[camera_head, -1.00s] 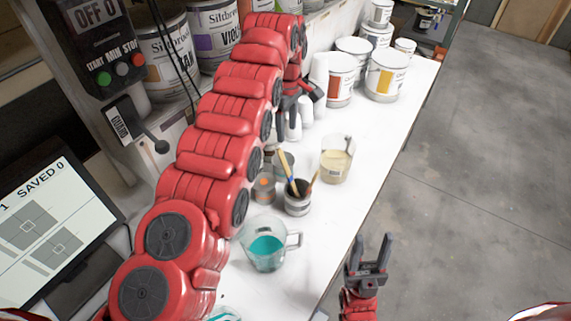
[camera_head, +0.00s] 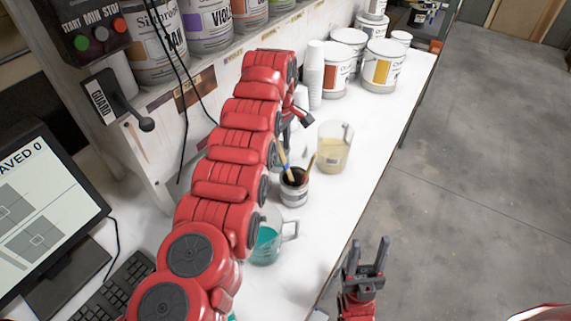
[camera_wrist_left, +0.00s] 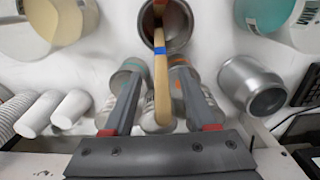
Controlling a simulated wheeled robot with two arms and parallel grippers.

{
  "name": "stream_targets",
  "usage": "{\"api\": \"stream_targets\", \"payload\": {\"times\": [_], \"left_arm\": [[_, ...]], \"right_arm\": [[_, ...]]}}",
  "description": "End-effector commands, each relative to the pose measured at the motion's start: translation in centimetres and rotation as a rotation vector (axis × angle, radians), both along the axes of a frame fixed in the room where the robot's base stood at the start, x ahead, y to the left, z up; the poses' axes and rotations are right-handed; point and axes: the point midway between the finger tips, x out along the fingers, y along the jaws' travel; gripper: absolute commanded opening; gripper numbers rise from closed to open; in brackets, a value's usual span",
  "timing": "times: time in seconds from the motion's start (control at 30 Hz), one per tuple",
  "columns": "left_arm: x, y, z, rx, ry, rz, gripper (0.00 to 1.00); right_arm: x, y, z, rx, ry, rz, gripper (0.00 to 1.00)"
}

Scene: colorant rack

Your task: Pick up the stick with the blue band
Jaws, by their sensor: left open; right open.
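The stick with the blue band (camera_head: 283,160) is pale yellow wood and leans in a grey metal pot (camera_head: 294,194) on the white bench. In the left wrist view the same stick (camera_wrist_left: 161,80) points toward my gripper, its blue band near the pot's mouth. A browner stick (camera_head: 310,163) stands in the same pot. My left gripper (camera_wrist_left: 157,75) is open, its fingers on either side of the banded stick with gaps visible. In the head view it is largely hidden behind my red arm. My right gripper (camera_head: 367,250) is open and empty, beyond the bench's right edge.
A jug of cream liquid (camera_head: 333,150) stands behind the pot; a jug of teal liquid (camera_head: 266,244) stands in front. Stacked white cups (camera_head: 315,75) and paint cans (camera_head: 383,68) are farther back. A metal container (camera_wrist_left: 252,87) and small cans lie near my left fingers.

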Motion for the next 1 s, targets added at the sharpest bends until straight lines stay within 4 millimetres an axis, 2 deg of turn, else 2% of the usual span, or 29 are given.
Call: {"api": "stream_targets", "payload": {"times": [0.03, 0.1, 0.23, 0.47, 0.77, 1.0], "left_arm": [[-0.1, 0.3, -0.2, 0.003, 0.008, 0.001, 0.57], [0.1, 0.7, -1.4, 0.003, 0.006, 0.001, 0.57], [0.2, 0.5, -3.5, 0.002, 0.003, 0.0, 0.57], [0.3, 0.5, -3.8, 0.0, -0.001, 0.001, 0.56], [0.3, 0.5, -3.8, 0.0, 0.0, 0.0, 0.02], [0.3, 0.5, -3.8, 0.0, 0.0, 0.0, 0.0]], "right_arm": [[0.0, 0.0, 1.4, 0.0, 0.0, 0.0, 0.5], [0.0, 0.0, 2.4, 0.0, 0.0, 0.0, 0.5], [0.0, 0.0, 2.4, 0.0, 0.0, 0.0, 0.5], [0.0, 0.0, 2.2, 0.0, 0.0, 0.0, 0.5], [0.0, 0.0, 2.2, 0.0, 0.0, 0.0, 0.5], [0.0, 0.0, 2.2, 0.0, 0.0, 0.0, 0.5]]}}
